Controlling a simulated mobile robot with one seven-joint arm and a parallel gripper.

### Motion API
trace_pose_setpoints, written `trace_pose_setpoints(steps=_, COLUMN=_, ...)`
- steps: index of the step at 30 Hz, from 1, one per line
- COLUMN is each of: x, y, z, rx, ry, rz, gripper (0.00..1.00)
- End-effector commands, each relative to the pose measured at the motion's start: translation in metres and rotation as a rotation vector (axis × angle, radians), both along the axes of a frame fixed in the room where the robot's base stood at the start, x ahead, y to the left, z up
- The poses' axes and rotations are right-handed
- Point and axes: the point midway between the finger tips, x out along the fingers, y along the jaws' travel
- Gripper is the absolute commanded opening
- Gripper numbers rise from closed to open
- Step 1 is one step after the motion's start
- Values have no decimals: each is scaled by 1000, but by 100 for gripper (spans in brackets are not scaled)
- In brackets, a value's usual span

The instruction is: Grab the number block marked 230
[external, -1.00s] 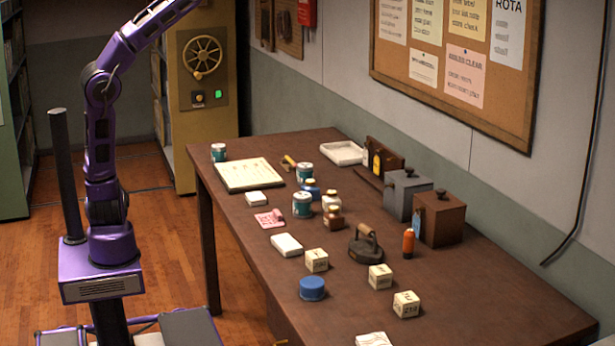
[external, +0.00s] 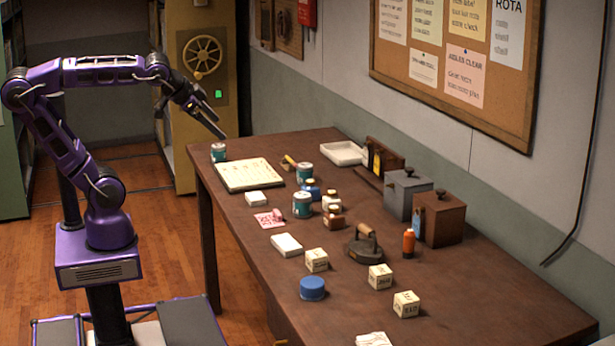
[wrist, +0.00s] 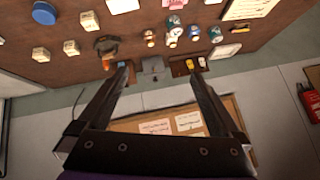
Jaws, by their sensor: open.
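Three cream number blocks stand on the table: one (external: 317,260) near the blue round tin, one (external: 380,277) in front of the flat iron, and one (external: 406,304) nearest the camera. Their dark markings are too small to read, so I cannot tell which is 230. The wrist view also shows the blocks at upper left: one (wrist: 90,20), another (wrist: 72,48) and a third (wrist: 41,54). My gripper (external: 221,135) is open and empty, above the table's far left end, well away from the blocks. Its spread fingers (wrist: 159,73) show in the wrist view.
The brown table (external: 450,320) also holds a blue tin (external: 312,288), a flat iron (external: 365,246), an orange bottle (external: 409,241), grey (external: 404,193) and brown (external: 440,219) boxes, and several jars. The wall and cork board (external: 520,100) border its right side. Bare tabletop lies around the blocks.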

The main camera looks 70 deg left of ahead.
Motion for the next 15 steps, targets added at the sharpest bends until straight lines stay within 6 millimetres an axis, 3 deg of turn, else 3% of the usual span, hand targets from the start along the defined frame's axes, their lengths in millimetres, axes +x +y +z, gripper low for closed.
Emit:
trace_pose_setpoints(steps=3, x=-46, y=9, z=-50, rx=-58, ry=156, rz=6, gripper=100)
trace_pose_setpoints(steps=6, x=-70, y=18, z=-76, rx=-136, ry=230, rz=28, gripper=100)
trace_pose_setpoints(steps=14, x=-74, y=28, z=-81, rx=-272, ry=214, rz=70, gripper=100)
trace_pose_setpoints(steps=15, x=-74, y=28, z=-81, rx=-274, ry=214, rz=70, gripper=95)
